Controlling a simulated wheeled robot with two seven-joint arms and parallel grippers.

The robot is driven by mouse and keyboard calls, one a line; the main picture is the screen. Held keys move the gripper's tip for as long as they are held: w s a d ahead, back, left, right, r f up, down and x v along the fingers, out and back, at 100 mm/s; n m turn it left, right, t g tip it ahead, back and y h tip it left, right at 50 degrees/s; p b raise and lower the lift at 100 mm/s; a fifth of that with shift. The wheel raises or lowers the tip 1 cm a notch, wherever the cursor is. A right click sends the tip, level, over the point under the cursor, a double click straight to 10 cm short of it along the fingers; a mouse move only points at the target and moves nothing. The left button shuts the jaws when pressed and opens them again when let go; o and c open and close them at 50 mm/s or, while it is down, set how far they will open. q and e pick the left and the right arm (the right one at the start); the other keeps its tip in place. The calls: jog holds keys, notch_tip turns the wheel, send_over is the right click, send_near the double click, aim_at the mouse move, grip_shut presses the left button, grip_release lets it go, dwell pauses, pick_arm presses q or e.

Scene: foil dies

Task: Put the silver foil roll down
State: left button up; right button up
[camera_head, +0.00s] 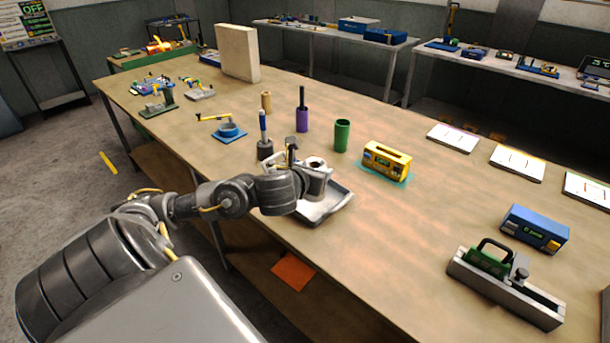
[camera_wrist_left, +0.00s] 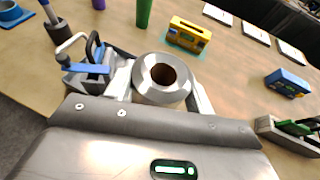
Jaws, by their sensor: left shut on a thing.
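The silver foil roll (camera_wrist_left: 163,79) is a thick shiny cylinder with a dark brown core, seen end-on in the left wrist view. My left gripper (camera_wrist_left: 161,92) is shut on it, with a finger at each side. In the head view the roll's top (camera_head: 314,162) shows at the end of my left arm, above or in a pale grey tray (camera_head: 335,205). I cannot tell whether the roll touches the tray. My left gripper (camera_head: 316,180) hides part of both. My right gripper is not in view.
A yellow box (camera_head: 387,160) on a teal mat, a green cylinder (camera_head: 342,135) and a purple holder (camera_head: 302,118) stand beyond the tray. A blue box (camera_head: 535,228) and a grey fixture (camera_head: 505,285) are at the right. The table between tray and fixture is clear.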

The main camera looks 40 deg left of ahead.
pick_arm(q)
jog(key=shift+s+a+f, duration=0.3)
jog(key=shift+a+f, duration=0.05)
jog(key=shift+a, duration=0.3)
jog(key=s+a, duration=0.3)
jog(key=a, duration=0.2)
jog(key=shift+s+a, duration=0.3)
jog(key=shift+s, duration=0.1)
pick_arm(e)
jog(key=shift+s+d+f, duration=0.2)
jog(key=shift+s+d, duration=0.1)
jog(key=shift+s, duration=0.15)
pick_arm(q)
jog(key=shift+f, duration=0.1)
